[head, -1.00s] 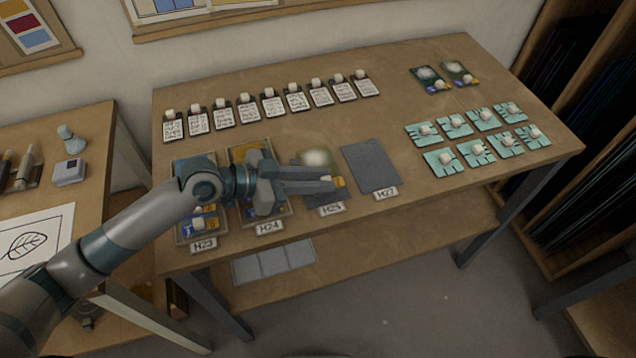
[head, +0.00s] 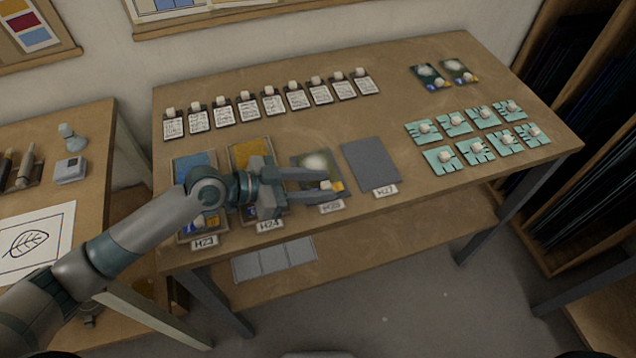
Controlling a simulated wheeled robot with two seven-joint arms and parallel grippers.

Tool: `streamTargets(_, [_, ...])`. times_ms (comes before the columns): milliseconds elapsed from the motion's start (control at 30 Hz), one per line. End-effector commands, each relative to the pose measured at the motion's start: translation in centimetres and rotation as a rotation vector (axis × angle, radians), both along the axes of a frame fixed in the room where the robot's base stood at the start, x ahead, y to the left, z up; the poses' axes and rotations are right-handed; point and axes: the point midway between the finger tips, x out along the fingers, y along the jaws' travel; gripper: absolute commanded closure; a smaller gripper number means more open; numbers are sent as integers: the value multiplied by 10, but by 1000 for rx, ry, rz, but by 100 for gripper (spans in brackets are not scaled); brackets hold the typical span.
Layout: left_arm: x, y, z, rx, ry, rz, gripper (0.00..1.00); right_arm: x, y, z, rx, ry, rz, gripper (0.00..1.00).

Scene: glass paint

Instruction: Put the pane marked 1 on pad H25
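A dark pane (head: 333,168) with a pale round patch, a small white knob and a yellow patch lies on pad H25, covering most of it; its number cannot be read. The H25 label (head: 331,206) shows at the pad's front edge. My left gripper (head: 326,186) comes in from the left, low over this pane. Its two fingers are apart, with the pane's knob near their tips and between them. Two similar dark panes, one at the back right (head: 428,78) and one beside it (head: 459,72), have marks too small to read. My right gripper is not in view.
Pad H27 (head: 370,163) is bare. Pads H23 (head: 194,161) and H24 (head: 248,154) hold coloured panes, partly behind my arm. Several knobbed cards (head: 272,104) line the back, and several teal pieces (head: 475,152) lie at the right. The table's middle is clear.

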Motion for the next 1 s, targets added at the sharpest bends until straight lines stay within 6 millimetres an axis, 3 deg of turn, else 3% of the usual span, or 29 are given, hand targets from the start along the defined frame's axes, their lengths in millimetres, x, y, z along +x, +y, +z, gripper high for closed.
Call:
streamTargets(200, [0, 0, 5, 0, 0, 0, 65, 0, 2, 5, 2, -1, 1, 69])
streamTargets(367, [-4, 14, 6, 2, -2, 1, 65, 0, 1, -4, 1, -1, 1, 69])
streamTargets(900, [-28, 87, 37, 2, -1, 1, 65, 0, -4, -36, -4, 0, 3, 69])
streamTargets(1000, [-31, 96, 42, 1, -1, 1, 65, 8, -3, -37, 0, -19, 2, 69])
